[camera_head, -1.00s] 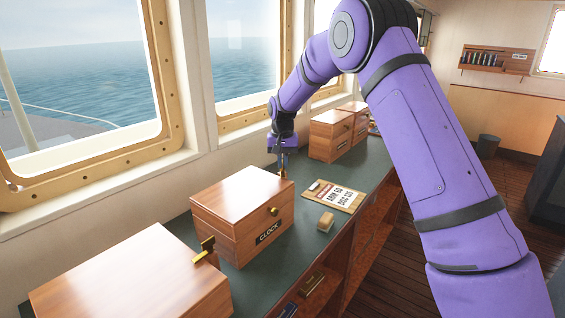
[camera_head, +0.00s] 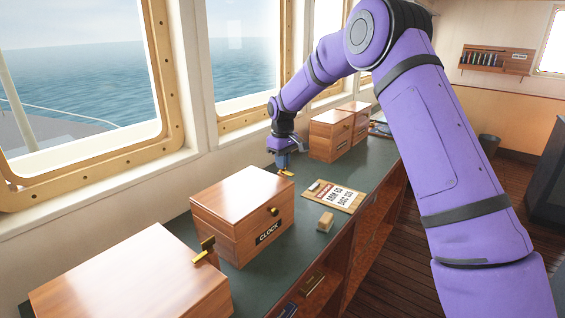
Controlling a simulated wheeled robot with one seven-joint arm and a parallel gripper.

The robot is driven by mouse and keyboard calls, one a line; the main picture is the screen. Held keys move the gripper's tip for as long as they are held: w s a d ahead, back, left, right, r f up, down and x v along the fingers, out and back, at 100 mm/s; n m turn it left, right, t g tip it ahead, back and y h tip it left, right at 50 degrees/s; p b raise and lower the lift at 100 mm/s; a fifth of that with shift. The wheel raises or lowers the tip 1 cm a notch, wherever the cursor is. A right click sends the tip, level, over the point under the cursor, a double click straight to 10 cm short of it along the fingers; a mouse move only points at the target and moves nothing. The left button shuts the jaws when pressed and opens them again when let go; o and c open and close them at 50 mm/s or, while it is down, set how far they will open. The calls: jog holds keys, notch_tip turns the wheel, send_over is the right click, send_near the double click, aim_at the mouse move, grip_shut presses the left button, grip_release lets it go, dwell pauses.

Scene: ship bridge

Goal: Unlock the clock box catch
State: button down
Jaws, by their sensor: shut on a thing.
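The clock box (camera_head: 232,210) is a wooden box with a brass knob and a dark plate reading CLOCK, standing lid down on the green counter. My gripper (camera_head: 284,166) is just beyond the box's far right edge, pointing down. It is shut on a small brass piece (camera_head: 288,173), which looks like the box's catch. The box edge and the fingers hide most of this piece, so I cannot tell its exact position.
A nearer wooden box (camera_head: 130,285) has a brass catch (camera_head: 205,249) at its far right corner. More boxes (camera_head: 330,137) stand beyond my gripper. Windows line the left.

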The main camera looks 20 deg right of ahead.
jog(key=shift+n, duration=0.5)
jog(key=c, duration=1.3)
grip_release()
jog(key=shift+r, duration=0.1)
notch_tip(320, 180, up, 11)
jog(key=shift+f, duration=0.2)
jog(key=shift+r, duration=0.1)
